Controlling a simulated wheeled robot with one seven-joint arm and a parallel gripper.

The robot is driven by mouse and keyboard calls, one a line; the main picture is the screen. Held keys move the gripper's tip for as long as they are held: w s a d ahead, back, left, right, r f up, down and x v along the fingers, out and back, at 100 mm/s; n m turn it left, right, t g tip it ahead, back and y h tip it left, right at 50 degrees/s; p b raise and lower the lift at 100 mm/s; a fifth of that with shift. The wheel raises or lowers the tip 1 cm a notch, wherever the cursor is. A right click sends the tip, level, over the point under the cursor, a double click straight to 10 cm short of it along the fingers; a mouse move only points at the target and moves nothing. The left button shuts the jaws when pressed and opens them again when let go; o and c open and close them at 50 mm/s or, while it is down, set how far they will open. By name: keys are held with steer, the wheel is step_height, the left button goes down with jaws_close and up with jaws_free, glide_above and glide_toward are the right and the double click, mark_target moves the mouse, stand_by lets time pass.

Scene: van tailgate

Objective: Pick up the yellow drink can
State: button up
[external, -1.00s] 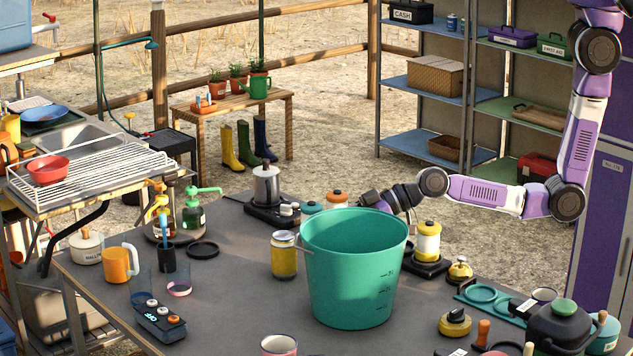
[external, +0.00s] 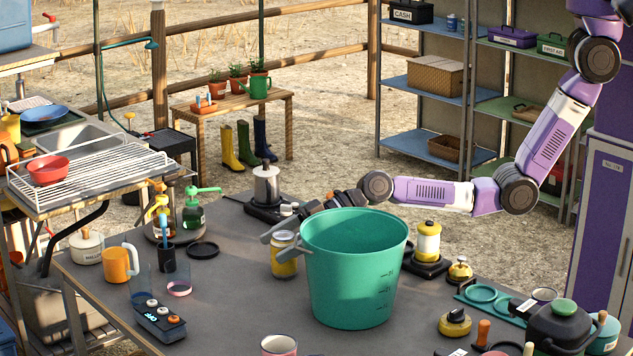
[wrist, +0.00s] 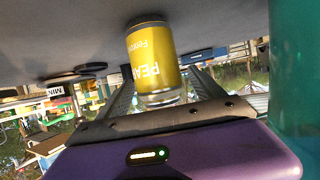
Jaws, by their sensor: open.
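The yellow drink can (external: 284,265) stands upright on the grey table, just left of the green bucket, with its upper part partly covered by my gripper. In the wrist view the can (wrist: 153,55) has a yellow label with partly readable lettering and a silver rim. My gripper (external: 283,240) is open at the can's top. In the wrist view its two fingers (wrist: 162,95) lie on either side of the can's near end. I cannot tell whether either finger touches it.
The large green bucket (external: 355,270) stands close on the right of the can and fills the wrist view's right edge. A burner with a metal pot (external: 266,186) is behind. A black ring (external: 202,250) lies to the left. Table room is free in front of the can.

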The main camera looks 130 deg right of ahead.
steer(key=shift+x, duration=1.05)
steer(key=c, duration=1.4)
